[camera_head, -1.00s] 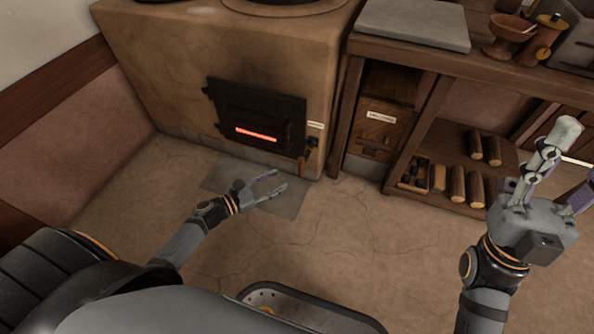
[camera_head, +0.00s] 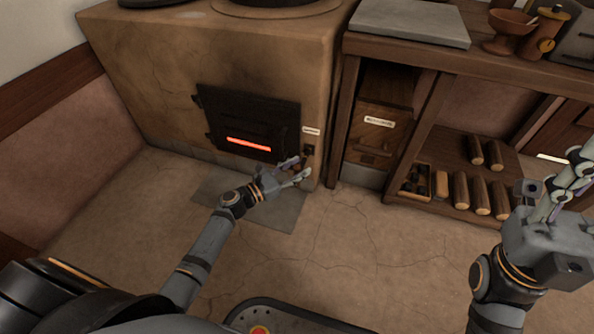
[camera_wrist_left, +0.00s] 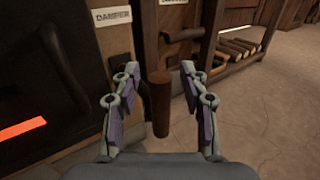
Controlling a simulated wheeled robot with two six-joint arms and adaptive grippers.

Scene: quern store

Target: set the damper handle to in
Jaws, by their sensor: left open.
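The damper handle (camera_wrist_left: 160,103) shows in the left wrist view as an upright brown wooden cylinder below the white "DAMPER" label (camera_wrist_left: 112,18). My left gripper (camera_wrist_left: 160,70) is open, with one finger on each side of the handle in that view; I cannot tell whether either finger touches it. In the head view the left gripper (camera_head: 301,167) is at the stove's lower right corner, beside the fire door, and largely hides the handle. The label (camera_head: 311,130) is just above there. My right gripper (camera_head: 548,205) is at the right edge, partly cut off.
The clay stove (camera_head: 160,80) has a black fire door (camera_head: 245,110) with a glowing slot. To its right stands a wooden bench (camera_head: 450,55) with a log shelf (camera_head: 455,165) below. A grey floor plate (camera_head: 225,195) lies before the stove. The floor in front is clear.

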